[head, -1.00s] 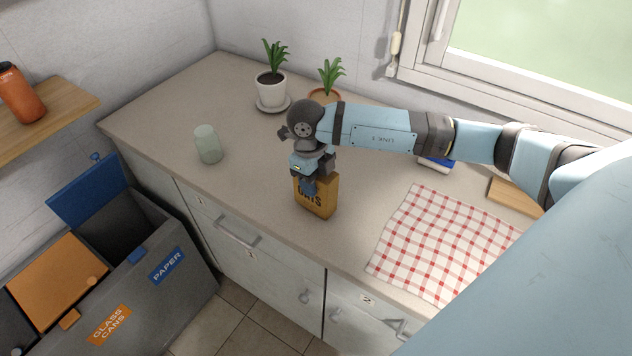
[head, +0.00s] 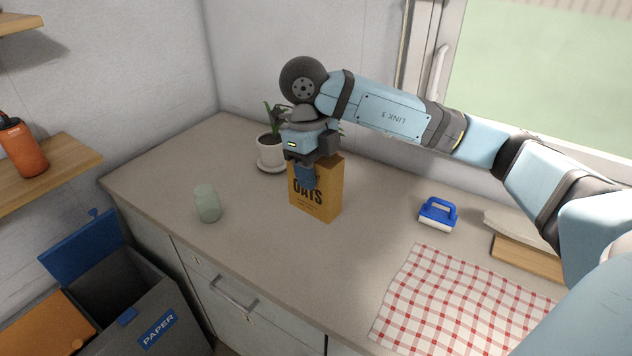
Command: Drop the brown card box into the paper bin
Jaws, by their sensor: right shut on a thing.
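The brown card box (head: 317,197), printed OATS, is upright at the middle of the counter. My right gripper (head: 309,176) comes down from above and is shut on its top edge. The box looks lifted, but how far its base is above the counter is hard to tell. The paper bin (head: 151,325) stands at the lower left with its blue lid (head: 80,250) raised and its dark opening showing. My left gripper is not in view.
A pale green glass (head: 207,204) stands on the counter between box and bin. A potted plant (head: 270,152) is behind the gripper. A blue-handled brush (head: 438,214), a checked cloth (head: 450,305) and a wooden board (head: 528,258) lie to the right. An orange bin lid (head: 45,328) is beside the paper bin.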

